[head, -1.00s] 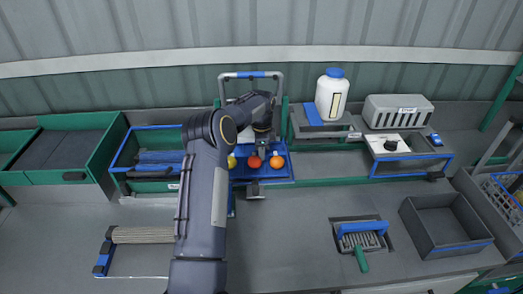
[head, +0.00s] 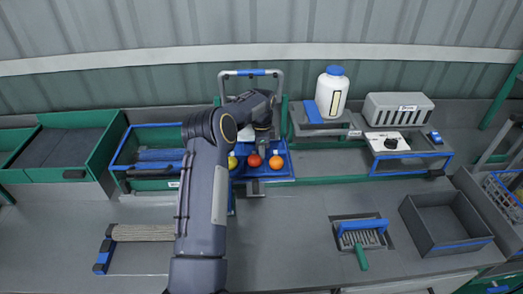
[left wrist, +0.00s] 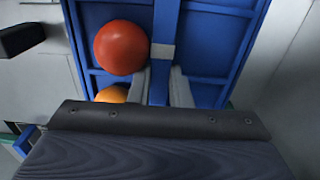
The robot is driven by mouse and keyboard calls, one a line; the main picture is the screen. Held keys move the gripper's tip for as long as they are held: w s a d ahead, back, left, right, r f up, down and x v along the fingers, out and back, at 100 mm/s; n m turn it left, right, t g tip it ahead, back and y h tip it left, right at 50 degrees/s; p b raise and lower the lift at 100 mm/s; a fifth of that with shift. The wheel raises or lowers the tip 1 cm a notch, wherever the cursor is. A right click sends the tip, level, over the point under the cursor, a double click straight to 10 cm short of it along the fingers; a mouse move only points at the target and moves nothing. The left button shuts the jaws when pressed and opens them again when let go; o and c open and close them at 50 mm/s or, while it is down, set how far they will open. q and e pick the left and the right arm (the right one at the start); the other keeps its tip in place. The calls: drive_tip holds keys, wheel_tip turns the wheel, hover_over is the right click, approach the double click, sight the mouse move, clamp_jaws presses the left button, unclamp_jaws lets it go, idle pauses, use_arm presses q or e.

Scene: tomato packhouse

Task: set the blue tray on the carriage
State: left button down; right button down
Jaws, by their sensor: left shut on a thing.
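The blue tray (head: 280,179) is at the back of the bench, under the green uprights, partly hidden by my left arm. A red tomato (head: 254,160), an orange one (head: 276,162) and a yellow one (head: 232,162) show in it. My left gripper (head: 264,140) reaches over the tray. In the left wrist view, the gripper (left wrist: 161,85) is shut on the blue bar across the middle of the tray (left wrist: 215,50). I cannot tell which part is the carriage, or whether the tray rests on it. My right gripper is out of view.
A grey hoop with a blue grip (head: 250,73) stands behind the tray. A green-and-blue bin (head: 150,184) is left of it; a white bottle (head: 332,92) on a stand is right. A brush (head: 361,235) and grey box (head: 445,222) lie farther right. The bench front-centre is clear.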

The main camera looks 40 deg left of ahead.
use_arm(q)
drive_tip(key=shift+f, duration=0.4)
drive_tip(key=c, duration=1.3)
unclamp_jaws()
drive_tip(key=shift+c, duration=1.4)
drive_tip(key=shift+r, duration=0.1)
drive_tip(key=shift+r+p, duration=2.3)
drive_tip(key=shift+r, duration=1.1)
